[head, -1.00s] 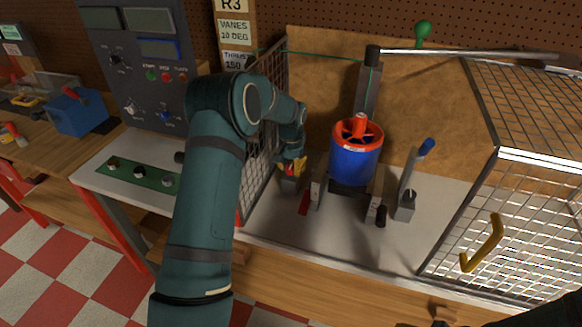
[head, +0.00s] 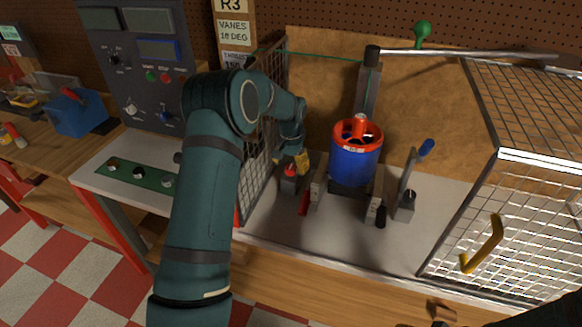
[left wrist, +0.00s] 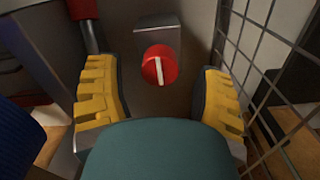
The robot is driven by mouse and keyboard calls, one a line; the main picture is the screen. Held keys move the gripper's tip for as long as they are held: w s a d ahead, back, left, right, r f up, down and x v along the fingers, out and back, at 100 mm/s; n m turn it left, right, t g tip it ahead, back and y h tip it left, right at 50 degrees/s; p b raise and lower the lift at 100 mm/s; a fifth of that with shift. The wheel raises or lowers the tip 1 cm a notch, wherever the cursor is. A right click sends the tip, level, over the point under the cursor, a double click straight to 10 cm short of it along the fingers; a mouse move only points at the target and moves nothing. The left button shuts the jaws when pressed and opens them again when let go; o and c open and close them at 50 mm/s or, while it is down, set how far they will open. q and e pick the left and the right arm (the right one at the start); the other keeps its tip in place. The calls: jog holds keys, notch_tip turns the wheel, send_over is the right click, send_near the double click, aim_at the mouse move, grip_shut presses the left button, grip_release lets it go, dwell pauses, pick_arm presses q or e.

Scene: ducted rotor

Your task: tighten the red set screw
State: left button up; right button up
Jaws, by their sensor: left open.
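The red set screw (left wrist: 159,65) shows in the left wrist view as a round red head with a pale, nearly upright slot, on a grey block. In the head view the red screw (head: 290,170) sits on a small block left of the blue rotor duct (head: 354,165) with its red rim. My left gripper (head: 302,161) is just above and to the right of it, partly hidden by its own wrist. In the left wrist view its yellow fingers (left wrist: 157,80) are wide apart, one either side of the screw, with clear gaps.
A wire mesh panel (head: 263,150) stands close on the left of the screw. A red bar (head: 305,203) lies near the duct's clamp. A blue-tipped lever (head: 412,175) stands right of the duct. A mesh door with a yellow handle (head: 484,244) is at the right.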

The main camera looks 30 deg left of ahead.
aim_at(291, 167)
pick_arm(q)
notch_tip(291, 167, up, 11)
jog(key=shift+f, duration=0.2)
jog(key=shift+f, duration=0.1)
pick_arm(e)
jog(key=shift+s, duration=0.1)
dwell(0.4)
